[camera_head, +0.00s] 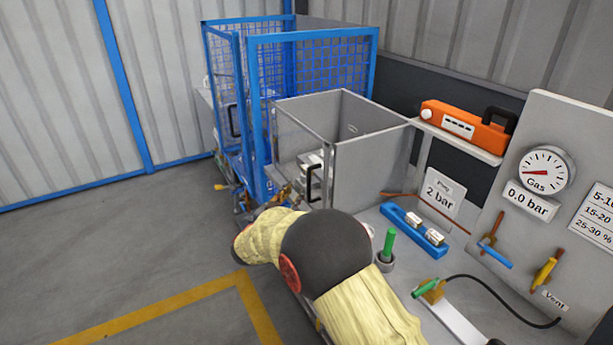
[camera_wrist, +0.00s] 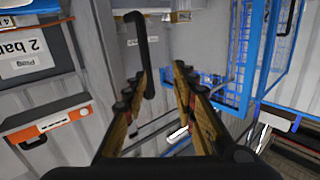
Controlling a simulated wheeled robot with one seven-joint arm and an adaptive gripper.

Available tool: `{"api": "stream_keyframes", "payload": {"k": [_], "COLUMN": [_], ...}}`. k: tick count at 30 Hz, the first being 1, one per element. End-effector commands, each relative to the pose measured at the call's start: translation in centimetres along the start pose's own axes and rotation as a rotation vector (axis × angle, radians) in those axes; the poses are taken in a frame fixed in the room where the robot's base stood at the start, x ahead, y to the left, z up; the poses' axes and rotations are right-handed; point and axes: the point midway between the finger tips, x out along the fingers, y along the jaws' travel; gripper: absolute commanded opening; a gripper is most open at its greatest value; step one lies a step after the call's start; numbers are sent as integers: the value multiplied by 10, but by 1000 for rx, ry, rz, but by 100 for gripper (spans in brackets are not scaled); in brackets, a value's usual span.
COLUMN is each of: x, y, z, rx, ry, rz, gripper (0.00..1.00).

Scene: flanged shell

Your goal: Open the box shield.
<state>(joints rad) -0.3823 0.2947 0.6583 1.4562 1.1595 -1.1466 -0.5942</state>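The grey box (camera_head: 375,158) stands open-topped on the bench. A clear shield (camera_head: 300,130) with a black handle (camera_head: 314,183) covers its front left side and looks shut. In the wrist view the handle (camera_wrist: 141,50) is a vertical black bar at upper centre left. My gripper (camera_wrist: 160,76) is open, with its brown fingers apart. The handle is near the left fingertip, partly overlapped by it; I cannot tell whether they touch. In the head view my gripper (camera_head: 283,194) is mostly hidden behind my sleeved arm, left of the handle.
A blue mesh cage (camera_head: 310,65) stands behind the box. On the right are an orange device (camera_head: 465,130) on a shelf, a gauge panel (camera_head: 555,180), a blue tray (camera_head: 412,230) and a green-topped peg (camera_head: 389,243). The floor at left is clear.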

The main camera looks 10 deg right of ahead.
Motion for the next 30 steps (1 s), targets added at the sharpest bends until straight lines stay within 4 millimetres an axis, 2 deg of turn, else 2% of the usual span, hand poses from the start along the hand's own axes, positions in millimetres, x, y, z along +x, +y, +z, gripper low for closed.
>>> {"api": "stream_keyframes", "payload": {"k": [3,8,21,30], "x": [-1,8,68,77], "y": [14,17,20,20], "z": [-13,-17,-20,-22], "rx": [-36,-61,-59,-60], "ry": [54,67,65,64], "rz": [51,61,58,56], "gripper": [27,27,27,27]}}
